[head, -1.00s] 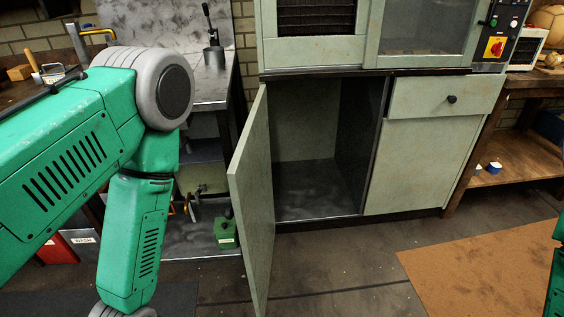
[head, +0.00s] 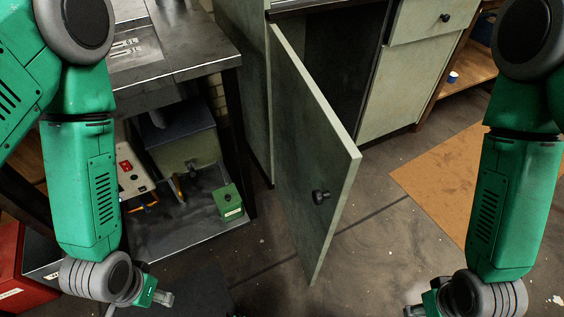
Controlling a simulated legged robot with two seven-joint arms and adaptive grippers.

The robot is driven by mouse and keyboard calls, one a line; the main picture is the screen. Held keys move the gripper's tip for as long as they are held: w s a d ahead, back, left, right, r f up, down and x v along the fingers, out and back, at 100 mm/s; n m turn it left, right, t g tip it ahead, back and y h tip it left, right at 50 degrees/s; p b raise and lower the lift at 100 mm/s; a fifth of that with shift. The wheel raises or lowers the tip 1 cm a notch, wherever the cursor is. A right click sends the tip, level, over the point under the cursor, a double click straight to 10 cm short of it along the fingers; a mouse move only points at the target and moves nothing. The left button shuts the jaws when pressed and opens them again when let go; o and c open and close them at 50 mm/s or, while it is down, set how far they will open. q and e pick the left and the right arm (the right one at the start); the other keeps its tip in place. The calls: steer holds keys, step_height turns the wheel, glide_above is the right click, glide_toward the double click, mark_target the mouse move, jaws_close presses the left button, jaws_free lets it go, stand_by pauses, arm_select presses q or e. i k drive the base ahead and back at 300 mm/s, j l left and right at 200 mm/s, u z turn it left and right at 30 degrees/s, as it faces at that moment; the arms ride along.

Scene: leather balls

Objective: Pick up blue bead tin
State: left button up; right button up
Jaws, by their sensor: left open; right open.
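I cannot make out a thing that is surely the blue bead tin. A tiny blue and white item (head: 453,77) sits on the wooden shelf at the upper right, too small to identify. My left gripper (head: 160,297) shows only in part at the lower left, below the forearm, open and empty. My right gripper (head: 422,307) is partly cut off by the bottom edge at the lower right, open, with nothing seen in it. Both grippers are well apart from the shelf.
A pale green cabinet door (head: 312,160) with a black knob stands open in the middle. A metal workbench (head: 200,50) stands left, with a small green box (head: 229,202) on its lower shelf. A red box (head: 22,270) is lower left. A brown mat (head: 440,180) lies on the floor.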

mark_target(453, 76)
steer(key=k+l+z, duration=0.1)
steer(key=k+z, duration=0.25)
steer(key=k, duration=0.3)
steer(key=i+l+z, duration=0.15)
steer(key=z, duration=0.2)
steer(key=i+l+z, duration=0.2)
steer(key=z, duration=0.2)
steer(key=i+l+z, duration=0.15)
steer(key=z, duration=0.2)
steer(key=i, duration=0.5)
steer(key=i+l+u, duration=0.15)
steer(key=i, duration=0.3)
steer(key=i+l, duration=0.1)
steer(key=i, duration=0.4)
steer(key=i+l+u, duration=0.1)
steer(key=i, duration=0.35)
steer(key=i+l+u, duration=0.1)
steer(key=u, duration=0.6)
steer(key=i, duration=0.05)
